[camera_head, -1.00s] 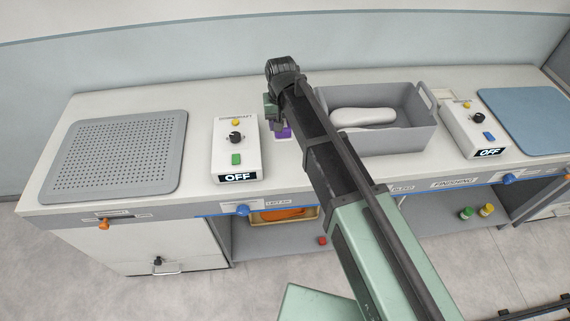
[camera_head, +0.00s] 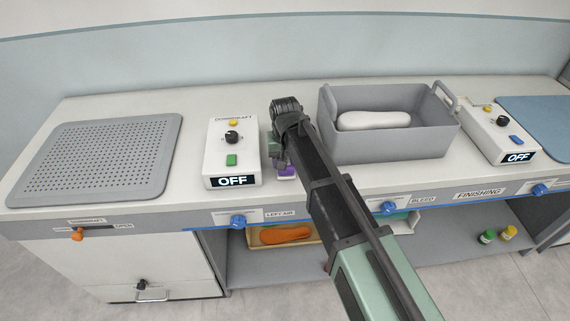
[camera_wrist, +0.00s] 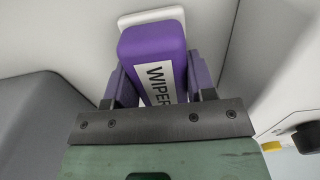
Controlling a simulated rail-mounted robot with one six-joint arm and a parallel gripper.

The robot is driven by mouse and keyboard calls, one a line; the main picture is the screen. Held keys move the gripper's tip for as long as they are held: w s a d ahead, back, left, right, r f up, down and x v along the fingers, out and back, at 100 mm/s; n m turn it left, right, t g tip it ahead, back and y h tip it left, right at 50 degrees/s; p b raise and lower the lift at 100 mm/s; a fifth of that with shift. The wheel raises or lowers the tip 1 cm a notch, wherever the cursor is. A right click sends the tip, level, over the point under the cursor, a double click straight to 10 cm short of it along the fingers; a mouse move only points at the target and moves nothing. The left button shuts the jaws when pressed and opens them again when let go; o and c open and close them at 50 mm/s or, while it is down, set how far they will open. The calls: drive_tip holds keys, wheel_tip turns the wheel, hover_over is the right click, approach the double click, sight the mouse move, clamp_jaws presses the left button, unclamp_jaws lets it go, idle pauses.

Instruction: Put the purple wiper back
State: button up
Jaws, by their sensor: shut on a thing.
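The purple wiper (camera_wrist: 152,55), with a white label reading "WIPER", is between the fingers of my gripper (camera_wrist: 158,85) in the wrist view. The fingers are shut on it. A white flat piece (camera_wrist: 152,17) shows behind its far end; I cannot tell whether it is a holder or part of the wiper. In the head view, the wiper (camera_head: 287,171) shows as a small purple patch low beside my gripper (camera_head: 280,160), at the bench top right of the left control box. My arm hides much of the area around it.
The left control box (camera_head: 233,160), reading OFF, stands close left of my gripper. A grey bin (camera_head: 345,148) with a white insole (camera_head: 373,120) is close on the right. A perforated plate (camera_head: 100,160) lies at far left. A second control box (camera_head: 492,138) stands right.

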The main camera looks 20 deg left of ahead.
drive_tip(key=shift+f, duration=0.1)
drive_tip(key=o, duration=0.9)
drive_tip(key=shift+o, duration=0.2)
wheel_tip(320, 180, up, 12)
drive_tip(key=p, duration=1.2)
drive_tip(key=shift+r, duration=0.2)
drive_tip(key=s+d+m, duration=0.1)
drive_tip(key=s+d, duration=0.3)
drive_tip(key=d, duration=0.8)
drive_tip(key=s+d+m, duration=0.2)
drive_tip(key=s+d, duration=0.2)
drive_tip(key=d, duration=0.8)
drive_tip(key=s+d+m, duration=0.1)
drive_tip(key=s+d, duration=0.3)
drive_tip(key=d, duration=0.8)
drive_tip(key=shift+s+m, duration=0.25)
drive_tip(key=shift+m, duration=0.05)
